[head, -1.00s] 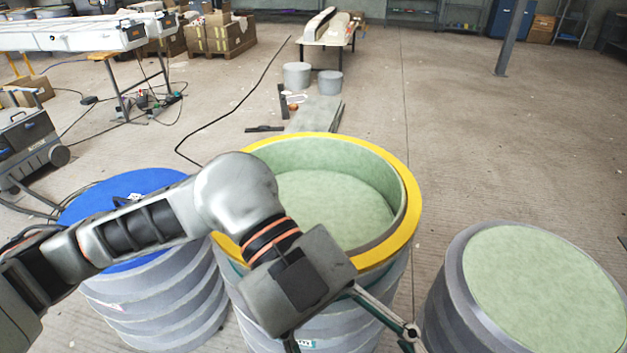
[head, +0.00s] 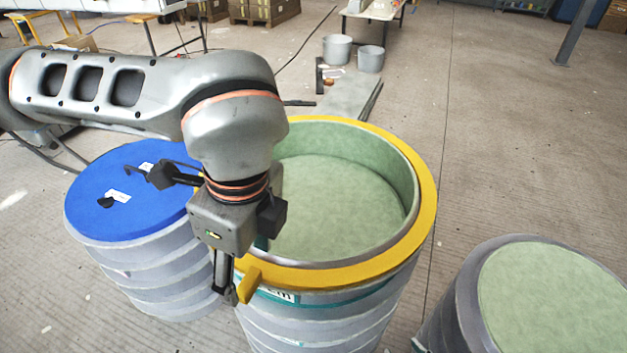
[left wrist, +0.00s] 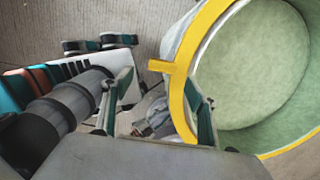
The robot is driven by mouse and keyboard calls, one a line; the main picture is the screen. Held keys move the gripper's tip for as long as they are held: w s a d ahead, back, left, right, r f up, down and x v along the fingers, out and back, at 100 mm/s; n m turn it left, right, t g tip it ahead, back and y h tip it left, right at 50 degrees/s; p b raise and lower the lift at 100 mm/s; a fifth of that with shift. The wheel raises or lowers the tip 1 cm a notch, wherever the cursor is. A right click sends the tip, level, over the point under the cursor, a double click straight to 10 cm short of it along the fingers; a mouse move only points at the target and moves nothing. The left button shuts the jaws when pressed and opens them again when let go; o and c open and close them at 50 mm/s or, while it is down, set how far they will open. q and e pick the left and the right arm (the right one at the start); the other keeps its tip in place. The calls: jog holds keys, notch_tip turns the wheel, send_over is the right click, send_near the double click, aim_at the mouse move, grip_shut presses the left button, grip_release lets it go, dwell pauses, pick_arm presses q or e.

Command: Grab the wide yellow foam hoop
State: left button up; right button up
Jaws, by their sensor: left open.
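The wide yellow foam hoop (head: 424,220) lies around the top rim of the middle ribbed grey mould (head: 330,325), which is hollow and lined pale green. A short yellow tab (head: 250,286) sticks out at the hoop's near left. My left gripper (head: 243,272) points down at this side, open. In the left wrist view, the hoop (left wrist: 179,105) passes between the spread fingers of my left gripper (left wrist: 160,100), closer to the right finger. Whether a finger touches it, I cannot tell. In the head view, one finger is outside the rim and the other is mostly hidden. My right gripper is not in view.
A mould with a blue lid (head: 115,215) stands close on the left, under my left arm. A mould with a pale green top (head: 555,300) stands at the right, with a floor gap between. Two grey buckets (head: 371,58) stand behind.

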aim_at(248, 281)
pick_arm(q)
jog(key=f, duration=0.3)
jog(key=w+a+f, duration=0.1)
jog(key=f, duration=0.1)
jog(key=shift+f, duration=0.3)
jog(key=shift+d, duration=0.1)
jog(key=c, duration=1.2)
